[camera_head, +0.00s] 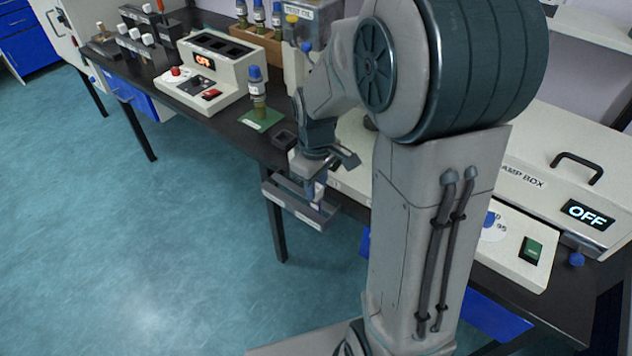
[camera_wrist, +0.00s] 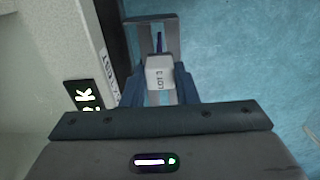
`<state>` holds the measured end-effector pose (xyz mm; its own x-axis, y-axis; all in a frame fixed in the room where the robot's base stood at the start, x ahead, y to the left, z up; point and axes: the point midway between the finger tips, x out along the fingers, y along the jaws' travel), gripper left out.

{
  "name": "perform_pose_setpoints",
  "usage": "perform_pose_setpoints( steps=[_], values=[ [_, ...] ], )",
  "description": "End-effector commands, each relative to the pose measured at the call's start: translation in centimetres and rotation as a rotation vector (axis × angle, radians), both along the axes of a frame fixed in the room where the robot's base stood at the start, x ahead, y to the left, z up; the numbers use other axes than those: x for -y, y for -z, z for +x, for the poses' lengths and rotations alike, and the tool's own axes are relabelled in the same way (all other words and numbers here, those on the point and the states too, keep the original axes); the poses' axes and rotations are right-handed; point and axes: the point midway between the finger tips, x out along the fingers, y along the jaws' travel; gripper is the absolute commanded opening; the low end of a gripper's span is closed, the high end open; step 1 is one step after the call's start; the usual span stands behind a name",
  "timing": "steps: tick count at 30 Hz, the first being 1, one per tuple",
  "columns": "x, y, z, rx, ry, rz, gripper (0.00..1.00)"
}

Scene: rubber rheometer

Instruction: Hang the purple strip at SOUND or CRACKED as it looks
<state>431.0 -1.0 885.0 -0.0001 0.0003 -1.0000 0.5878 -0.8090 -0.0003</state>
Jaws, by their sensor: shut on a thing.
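My gripper (camera_wrist: 160,88) is shut on a pale tag (camera_wrist: 159,75) marked LOT 3. A thin purple strip (camera_wrist: 158,42) shows just beyond the tag in the wrist view; most of it is hidden, so I cannot tell whether its surface is sound or cracked. In the head view my gripper (camera_head: 318,188) hangs at the bench's front edge, close above a grey bracket (camera_head: 298,206) that sticks out from the bench. The bracket also shows behind the tag in the wrist view (camera_wrist: 139,32). I cannot read SOUND or CRACKED on anything in view.
A white machine with a lit display (camera_wrist: 85,97) stands left of my gripper in the wrist view. On the bench are a control box (camera_head: 208,72), a blue-capped bottle (camera_head: 257,92) on a green mat (camera_head: 262,119), and a lamp box (camera_head: 560,165) reading OFF. Open floor lies in front.

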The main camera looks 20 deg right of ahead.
Motion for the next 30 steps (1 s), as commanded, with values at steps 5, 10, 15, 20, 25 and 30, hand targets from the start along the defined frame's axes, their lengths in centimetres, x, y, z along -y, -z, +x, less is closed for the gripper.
perform_pose_setpoints(
  steps=[5, 10, 15, 20, 25, 30],
  values=[
    [0.0, 1.1, 0.0, 0.0, 0.0, 0.0, 0.04],
    [0.0, 2.0, 0.0, 0.0, 0.0, 0.0, 0.04],
    [0.0, 2.8, 0.0, 0.0, 0.0, 0.0, 0.04],
    [0.0, 3.2, 0.0, 0.0, 0.0, 0.0, 0.32],
    [0.0, 3.1, 0.0, 0.0, 0.0, 0.0, 0.52],
    [0.0, 3.1, 0.0, 0.0, 0.0, 0.0, 0.52]
  ],
)
